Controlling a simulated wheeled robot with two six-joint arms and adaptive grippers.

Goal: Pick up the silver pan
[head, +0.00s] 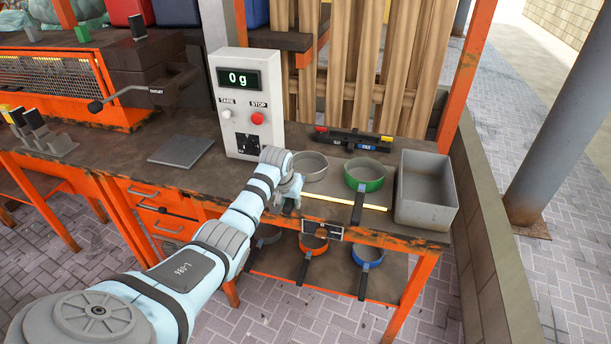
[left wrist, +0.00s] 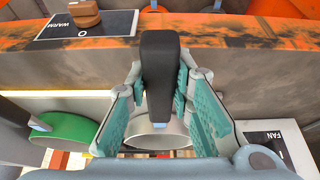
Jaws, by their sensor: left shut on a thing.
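The silver pan (head: 310,166) is on or just above the bench top, left of the green pan (head: 365,174); I cannot tell whether its base touches. In the left wrist view its pale metal bowl (left wrist: 155,133) shows beyond the black handle (left wrist: 160,60), which points towards the bench's front edge. My left gripper (head: 289,192) is at the handle in the head view, its jaws partly hidden by the wrist. In the left wrist view the teal fingers of this gripper (left wrist: 163,100) are closed around the handle. My right gripper is in neither view.
A grey bin (head: 427,190) stands at the bench's right end. A scale box (head: 247,100) reading "0 g" stands behind my left wrist. A black bar tool (head: 353,140) lies behind the pans. More pans, including orange (head: 313,244) and blue (head: 367,257), sit on the lower shelf.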

